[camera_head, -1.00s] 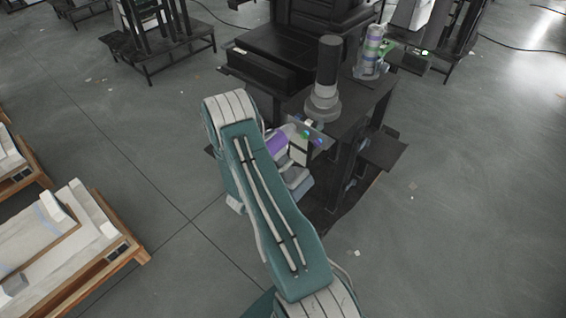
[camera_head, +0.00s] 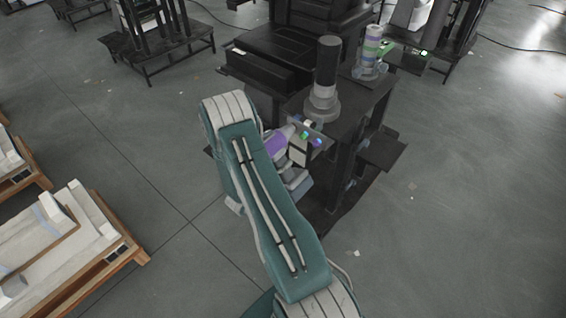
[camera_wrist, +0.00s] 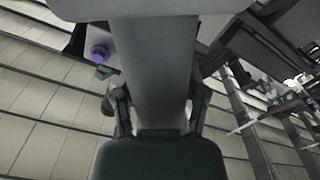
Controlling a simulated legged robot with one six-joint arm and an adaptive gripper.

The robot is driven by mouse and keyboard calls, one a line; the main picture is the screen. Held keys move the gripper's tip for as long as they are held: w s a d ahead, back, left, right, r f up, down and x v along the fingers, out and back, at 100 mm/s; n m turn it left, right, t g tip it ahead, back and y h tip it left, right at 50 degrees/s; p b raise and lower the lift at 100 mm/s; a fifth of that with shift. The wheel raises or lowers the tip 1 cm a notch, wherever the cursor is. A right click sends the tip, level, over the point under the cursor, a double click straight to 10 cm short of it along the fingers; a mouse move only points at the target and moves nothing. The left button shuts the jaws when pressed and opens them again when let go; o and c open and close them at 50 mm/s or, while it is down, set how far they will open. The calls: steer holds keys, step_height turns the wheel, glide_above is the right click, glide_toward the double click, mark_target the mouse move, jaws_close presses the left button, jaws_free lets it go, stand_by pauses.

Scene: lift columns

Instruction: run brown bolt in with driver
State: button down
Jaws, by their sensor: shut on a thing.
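A small plate (camera_head: 326,141) at the front left of the black workstation carries a green bolt head (camera_head: 303,134) and a purple bolt head (camera_head: 317,142). The purple bolt head (camera_wrist: 98,54) also shows at the upper left of the wrist view. I cannot make out a brown bolt in either view. My gripper (camera_wrist: 160,112) is shut on the driver, whose broad grey body (camera_wrist: 160,70) runs up between the fingers in the wrist view. The driver's tip is out of sight there. In the head view my arm hides most of the gripper beside the plate.
A dark cylinder on a grey base (camera_head: 323,105) stands on the workstation top, with a banded column (camera_head: 371,48) behind it. A wooden pallet-like stand (camera_head: 70,245) is at the lower left. Open floor (camera_head: 460,200) lies to the right.

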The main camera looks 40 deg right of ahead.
steer(key=shift+s+a+r, duration=0.1)
steer(key=shift+s+a, duration=0.05)
steer(key=shift+a, duration=2.15)
steer(key=shift+s+a, duration=0.2)
steer(key=shift+a, duration=1.8)
